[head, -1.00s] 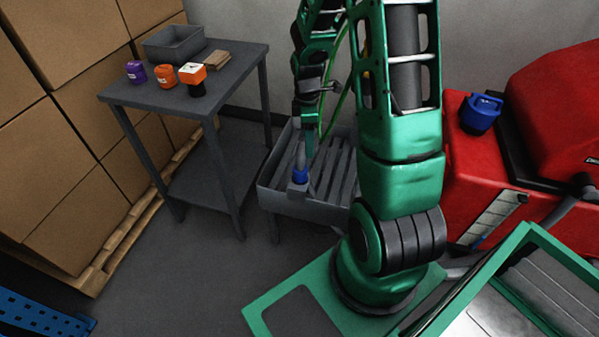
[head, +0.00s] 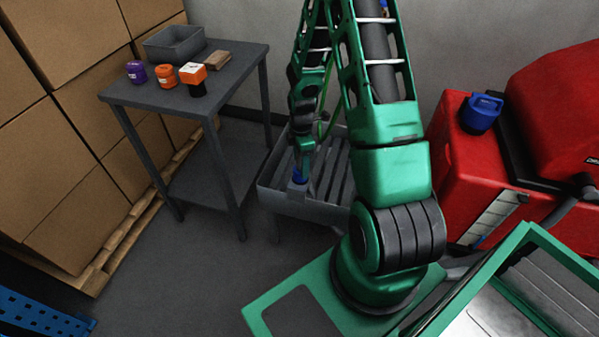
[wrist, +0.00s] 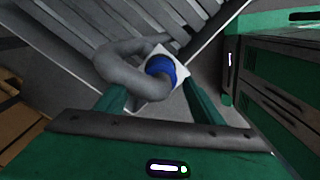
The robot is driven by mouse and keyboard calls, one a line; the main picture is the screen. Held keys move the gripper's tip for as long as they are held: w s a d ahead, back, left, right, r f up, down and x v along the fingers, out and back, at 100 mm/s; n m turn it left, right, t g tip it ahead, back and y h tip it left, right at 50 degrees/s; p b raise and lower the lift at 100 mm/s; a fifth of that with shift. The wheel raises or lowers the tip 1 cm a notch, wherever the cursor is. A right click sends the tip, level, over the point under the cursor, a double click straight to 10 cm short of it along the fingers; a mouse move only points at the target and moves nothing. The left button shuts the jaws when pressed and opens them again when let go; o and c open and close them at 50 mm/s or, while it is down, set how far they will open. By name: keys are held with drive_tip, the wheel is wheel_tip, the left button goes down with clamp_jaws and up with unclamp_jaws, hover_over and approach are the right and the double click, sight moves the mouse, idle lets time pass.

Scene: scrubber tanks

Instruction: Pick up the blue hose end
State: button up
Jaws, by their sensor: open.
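The blue hose end (head: 300,176) sits at the near left rim of the grey slatted tray stand (head: 335,213). In the wrist view the blue collar (wrist: 161,65) lies above a pale square plate (wrist: 166,88), with the grey hose (wrist: 122,64) curving around from its left. My gripper (head: 303,160) is right above the hose end in the head view and partly hides it. In the wrist view my open gripper (wrist: 155,88) has a green finger on each side of the hose, with the collar near the level of the tips. I cannot tell whether the fingers touch it.
A grey table (head: 185,115) at left holds purple and orange caps, an orange-topped item and a grey bin (head: 174,42). Stacked boxes (head: 60,140) stand far left. A red machine (head: 470,160) with a blue cap (head: 482,112) stands right.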

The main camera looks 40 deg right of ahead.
drive_tip(key=shift+d+f, duration=0.2)
drive_tip(key=shift+f, duration=1.95)
drive_tip(key=c, duration=1.4)
drive_tip(key=shift+r, duration=0.15)
